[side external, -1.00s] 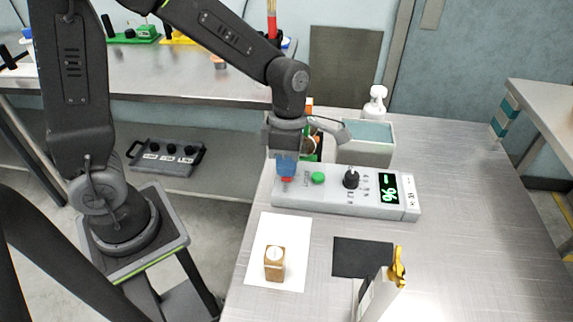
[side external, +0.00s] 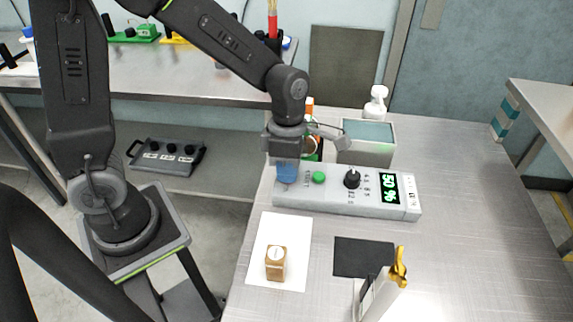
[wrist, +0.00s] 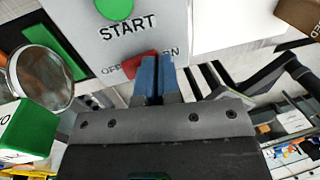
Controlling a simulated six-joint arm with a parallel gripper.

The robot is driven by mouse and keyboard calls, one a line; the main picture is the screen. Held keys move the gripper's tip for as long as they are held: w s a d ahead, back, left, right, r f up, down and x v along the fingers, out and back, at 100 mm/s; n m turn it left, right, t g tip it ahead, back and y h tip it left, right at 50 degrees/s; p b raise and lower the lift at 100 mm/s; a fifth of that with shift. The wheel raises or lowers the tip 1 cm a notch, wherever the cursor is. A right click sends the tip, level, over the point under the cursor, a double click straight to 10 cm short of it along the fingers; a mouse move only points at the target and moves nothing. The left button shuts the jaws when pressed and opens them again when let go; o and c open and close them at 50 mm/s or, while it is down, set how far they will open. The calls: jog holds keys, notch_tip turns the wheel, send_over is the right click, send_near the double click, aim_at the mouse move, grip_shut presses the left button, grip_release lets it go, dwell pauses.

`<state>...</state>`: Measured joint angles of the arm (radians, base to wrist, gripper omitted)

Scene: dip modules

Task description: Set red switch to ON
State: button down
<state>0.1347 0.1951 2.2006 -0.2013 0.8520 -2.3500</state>
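The red switch (wrist: 140,66) sits on the grey control module between the OFF and ON labels in the wrist view. It is partly covered by my gripper (wrist: 155,62), whose two blue fingertips are together. The fingers are beside and over the switch's right part; I cannot tell whether they touch it. The side view shows my gripper (side external: 286,178) low over the left end of the module (side external: 330,205), hiding the switch there. A green START button (side external: 319,177), a black knob (side external: 352,179) and a lit green display (side external: 389,188) are on the module.
A grey bin (side external: 365,157) and a white pump bottle (side external: 376,100) stand behind the module. A small brown box (side external: 276,263) is on white paper (side external: 262,235) in front. A black mat (side external: 352,258) and a white-and-yellow object (side external: 380,290) are nearby. The table's right side is clear.

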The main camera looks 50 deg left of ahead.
jog(key=shift+s+d+f, duration=0.1)
jog(key=shift+s+f, duration=0.15)
jog(key=shift+f, duration=0.35)
jog(key=shift+w+a+r, duration=0.15)
jog(key=shift+w+a, duration=0.25)
jog(key=shift+w, duration=0.05)
jog(key=shift+r, duration=0.35)
notch_tip(320, 180, up, 14)
jog(key=s+d, duration=0.2)
jog(key=s+a+m+t, duration=0.3)
jog(key=s+a+m, duration=0.1)
jog(key=m, duration=0.9)
jog(key=s+a+m+t+y, duration=0.1)
jog(key=s+a+m+t, duration=0.2)
jog(key=m, duration=1.1)
jog(key=shift+s+a+r+t+y, duration=0.15)
jog(key=shift+s+a+t+y, duration=0.25)
jog(key=shift+s, duration=0.35)
jog(key=c, duration=1.8)
grip_release()
